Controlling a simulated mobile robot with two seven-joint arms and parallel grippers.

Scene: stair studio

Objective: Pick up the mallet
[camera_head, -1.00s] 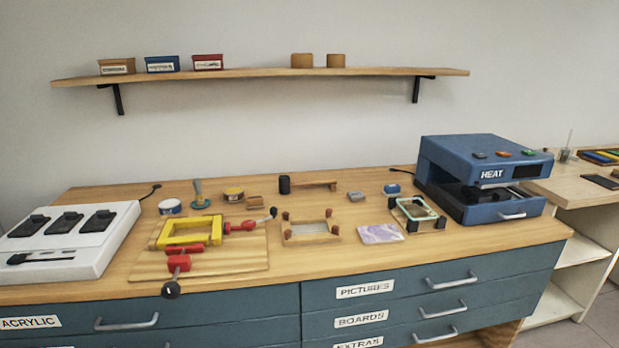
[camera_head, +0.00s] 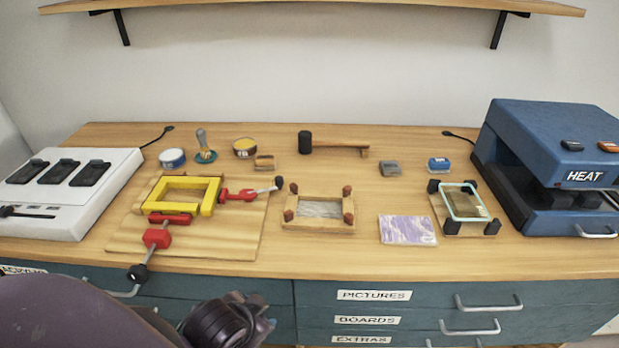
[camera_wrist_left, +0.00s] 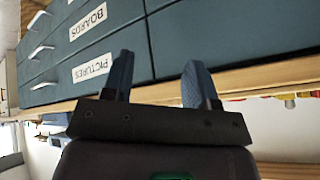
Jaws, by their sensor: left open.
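The mallet (camera_head: 335,146) lies on its side near the back middle of the wooden bench. Its black head (camera_head: 305,142) is at the left and its wooden handle points right. In the left wrist view my left gripper (camera_wrist_left: 158,80) is open and empty, its two blue-grey fingers apart in front of the drawer fronts. In the head view part of my left arm shows at the bottom left, low in front of the bench and well short of the mallet. The mallet does not show in the wrist view. My right gripper is in neither view.
In front of the mallet are a wooden frame (camera_head: 320,212) with corner blocks and a yellow frame (camera_head: 184,196) in red clamps. The blue heat press (camera_head: 548,170) stands right. A shelf (camera_head: 310,9) hangs above.

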